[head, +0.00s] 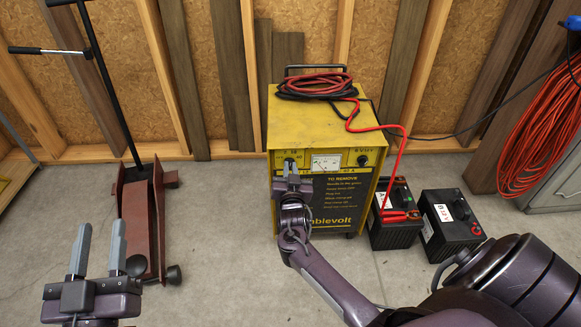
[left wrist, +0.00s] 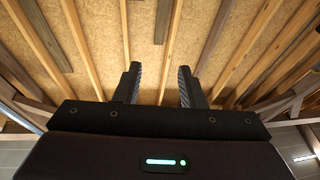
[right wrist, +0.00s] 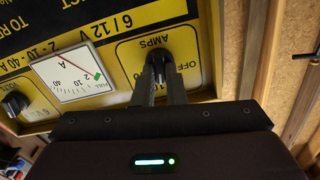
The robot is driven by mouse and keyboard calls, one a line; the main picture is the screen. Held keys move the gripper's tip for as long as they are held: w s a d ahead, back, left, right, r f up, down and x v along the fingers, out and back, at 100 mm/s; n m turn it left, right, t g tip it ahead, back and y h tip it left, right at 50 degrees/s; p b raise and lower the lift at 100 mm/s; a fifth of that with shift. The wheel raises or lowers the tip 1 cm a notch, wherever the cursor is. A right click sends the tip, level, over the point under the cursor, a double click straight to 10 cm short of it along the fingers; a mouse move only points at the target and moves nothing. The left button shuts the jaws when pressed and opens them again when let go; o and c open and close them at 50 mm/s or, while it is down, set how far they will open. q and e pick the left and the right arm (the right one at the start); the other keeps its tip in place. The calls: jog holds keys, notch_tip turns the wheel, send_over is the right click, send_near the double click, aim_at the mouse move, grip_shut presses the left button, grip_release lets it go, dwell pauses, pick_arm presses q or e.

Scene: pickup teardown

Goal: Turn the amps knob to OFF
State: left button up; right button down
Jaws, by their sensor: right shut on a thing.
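The yellow battery charger (head: 310,125) stands on the floor against the wall. Its amps knob (right wrist: 154,52) is a black knob on the yellow panel, upside down in the right wrist view, with AMPS and OFF (right wrist: 187,65) printed beside it. My right gripper (right wrist: 161,70) is shut on the amps knob; its fingers hide part of the knob, so I cannot tell where its pointer stands. In the head view my right gripper (head: 291,168) is at the panel's left side. My left gripper (head: 100,228) is open and empty, away from the charger at lower left.
The meter (head: 326,163) and another black knob (head: 362,160) sit to the right on the panel. Red and black cables (head: 315,84) lie on top. Two black batteries (head: 450,222) stand at right. A red floor jack (head: 143,215) stands at left.

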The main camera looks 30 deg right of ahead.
jog(key=shift+r+n+p, duration=0.1)
jog(key=shift+n+p, duration=0.4)
jog(key=shift+n, duration=0.3)
pick_arm(q)
notch_tip(320, 180, down, 14)
jog(key=s+g+y, duration=0.3)
jog(key=g, duration=0.4)
pick_arm(e)
jog(key=shift+n+p, duration=0.45)
jog(key=shift+n, duration=0.35)
pick_arm(q)
jog(key=s+a+f+g+y+p, duration=0.3)
jog(key=s+a+f+g+p, duration=0.1)
jog(key=s+f+g, duration=0.4)
jog(key=shift+s+a+f+g, duration=0.3)
jog(key=shift+s+a+f, duration=0.45)
jog(key=shift+f, duration=0.6)
pick_arm(e)
jog(key=shift+w+a+f+n, duration=0.1)
jog(key=shift+n, duration=1.95)
jog(key=shift+s+a+f+n, duration=0.1)
jog(key=shift+n, duration=2)
jog(key=shift+w+a+f+n, duration=0.1)
jog(key=shift+n, duration=1.95)
pick_arm(q)
jog(key=shift+s+d, duration=0.1)
pick_arm(e)
jog(key=c, duration=1.5)
grip_release()
jog(key=shift+d, duration=0.1)
